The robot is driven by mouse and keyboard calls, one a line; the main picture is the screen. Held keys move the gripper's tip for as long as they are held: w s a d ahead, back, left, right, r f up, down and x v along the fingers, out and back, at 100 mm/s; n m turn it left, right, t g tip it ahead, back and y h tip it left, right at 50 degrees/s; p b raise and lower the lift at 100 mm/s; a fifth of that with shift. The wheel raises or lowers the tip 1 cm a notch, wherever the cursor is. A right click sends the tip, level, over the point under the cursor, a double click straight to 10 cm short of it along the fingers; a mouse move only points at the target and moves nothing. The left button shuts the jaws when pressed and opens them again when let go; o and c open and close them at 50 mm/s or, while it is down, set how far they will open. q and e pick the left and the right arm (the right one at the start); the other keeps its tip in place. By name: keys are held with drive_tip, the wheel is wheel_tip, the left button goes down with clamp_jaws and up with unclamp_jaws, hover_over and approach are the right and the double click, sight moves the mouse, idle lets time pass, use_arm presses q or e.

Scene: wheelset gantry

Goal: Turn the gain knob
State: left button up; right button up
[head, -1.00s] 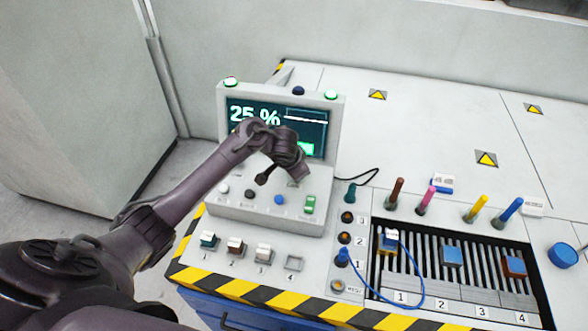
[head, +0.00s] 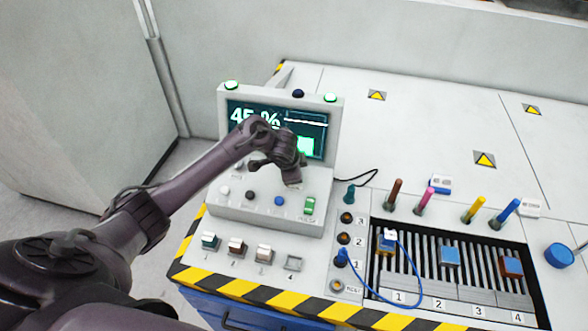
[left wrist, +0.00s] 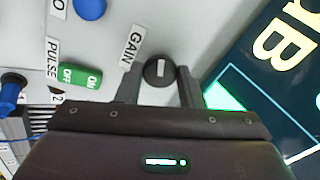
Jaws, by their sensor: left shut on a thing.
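The gain knob (left wrist: 160,72) is a round black knob with a white mark, beside the GAIN label (left wrist: 130,47) in the left wrist view. My left gripper (left wrist: 160,88) has one finger on each side of it and is shut on it. In the head view my left gripper (head: 292,172) is over the right part of the console and hides the knob. The screen (head: 313,127) reads about 45 %, partly covered by my arm. My right gripper is not in view.
The console (head: 262,215) carries several small buttons and a green pulse switch (head: 309,206). In front are several coloured blocks and an empty socket (head: 294,263). To the right are a slotted tray (head: 440,303), a blue cable (head: 417,275) and coloured probes.

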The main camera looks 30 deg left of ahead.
use_arm(q)
drive_tip(key=m, duration=0.4)
drive_tip(key=shift+w+a+r+m, duration=0.1)
drive_tip(key=shift+m, duration=0.3)
drive_tip(key=m+b, duration=0.1)
drive_tip(key=m, duration=0.4)
drive_tip(key=shift+m, duration=0.3)
drive_tip(key=o, duration=1)
drive_tip(key=shift+g, duration=0.3)
drive_tip(key=v, duration=0.8)
drive_tip(key=shift+b, duration=0.35)
